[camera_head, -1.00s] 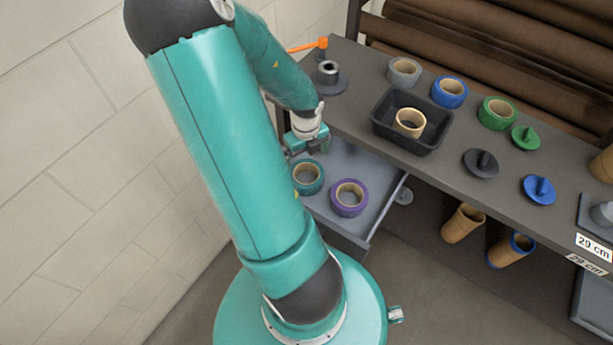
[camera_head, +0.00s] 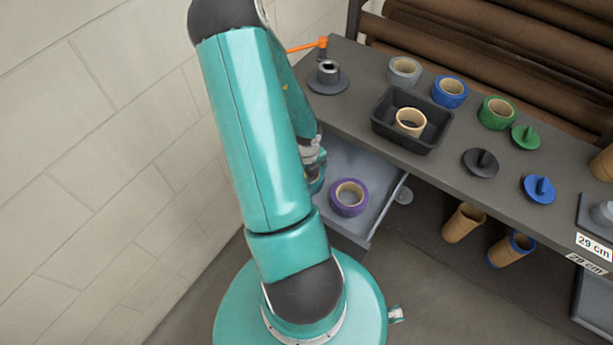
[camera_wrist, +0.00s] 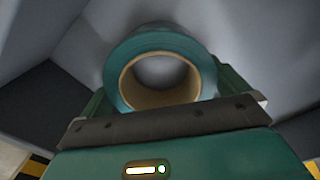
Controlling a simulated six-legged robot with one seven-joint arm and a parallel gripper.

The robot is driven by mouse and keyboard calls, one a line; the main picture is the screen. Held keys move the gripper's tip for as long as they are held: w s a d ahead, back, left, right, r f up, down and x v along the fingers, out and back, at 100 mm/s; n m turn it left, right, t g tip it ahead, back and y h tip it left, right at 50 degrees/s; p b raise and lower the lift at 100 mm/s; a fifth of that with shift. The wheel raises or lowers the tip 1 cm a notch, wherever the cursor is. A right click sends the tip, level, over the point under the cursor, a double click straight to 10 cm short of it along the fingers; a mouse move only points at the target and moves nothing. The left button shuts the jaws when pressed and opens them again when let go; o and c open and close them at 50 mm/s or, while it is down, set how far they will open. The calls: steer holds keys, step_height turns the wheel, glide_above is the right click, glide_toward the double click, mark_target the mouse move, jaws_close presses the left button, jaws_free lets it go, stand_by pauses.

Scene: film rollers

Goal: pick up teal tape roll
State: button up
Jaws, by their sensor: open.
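The teal tape roll (camera_wrist: 204,62), with a tan cardboard core, lies in the grey drawer (camera_head: 382,222). In the wrist view it is straight ahead, with its ring opening facing me. My gripper (camera_wrist: 166,96) is open, with a green finger showing on either side of the roll's near part. I cannot tell whether the fingers touch it. A purple tape roll (camera_head: 349,211) lies in the drawer, just right of my gripper.
The dark bench top above the drawer holds a black tray (camera_head: 437,137) with a tan roll, grey (camera_head: 404,79), blue (camera_head: 449,104) and green (camera_head: 497,125) rolls, and several flanged spindles. A pale block wall (camera_head: 110,150) stands on the left.

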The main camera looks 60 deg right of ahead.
steer(key=c, duration=0.8)
steer(key=shift+r, duration=0.15)
